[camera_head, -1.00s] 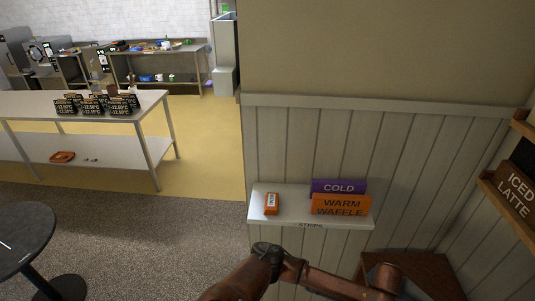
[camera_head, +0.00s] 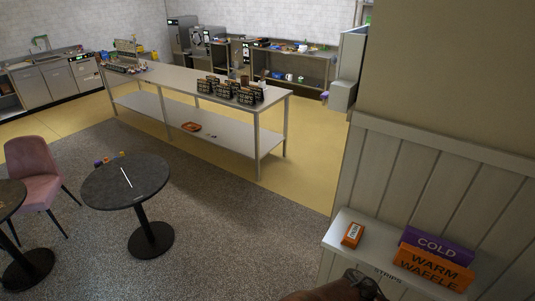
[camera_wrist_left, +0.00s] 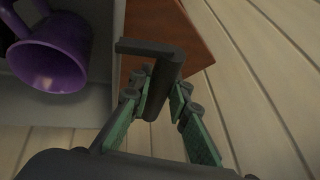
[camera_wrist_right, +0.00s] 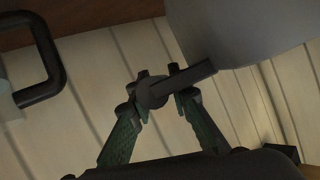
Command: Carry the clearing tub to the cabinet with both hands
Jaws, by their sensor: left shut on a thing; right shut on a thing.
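The clearing tub is outside the head view. In the left wrist view, a grey surface that looks like the tub (camera_wrist_left: 97,107) holds or backs a purple mug (camera_wrist_left: 52,55). My left gripper (camera_wrist_left: 165,88) is shut on a dark bar-like handle (camera_wrist_left: 150,47) beside it. In the right wrist view, a grey rounded body (camera_wrist_right: 235,30), probably the tub, fills the upper right. My right gripper (camera_wrist_right: 160,88) is shut on a dark handle (camera_wrist_right: 192,80) reaching to it. Which furniture is the cabinet, I cannot tell.
A white ledge (camera_head: 370,262) with a COLD sign (camera_head: 437,244) and WARM WAFFLE sign (camera_head: 432,268) stands by the panelled wall. A long table (camera_head: 180,79), round dark table (camera_head: 125,182) and pink chair (camera_head: 32,162) stand left. Grey floor (camera_head: 235,225) between them is clear.

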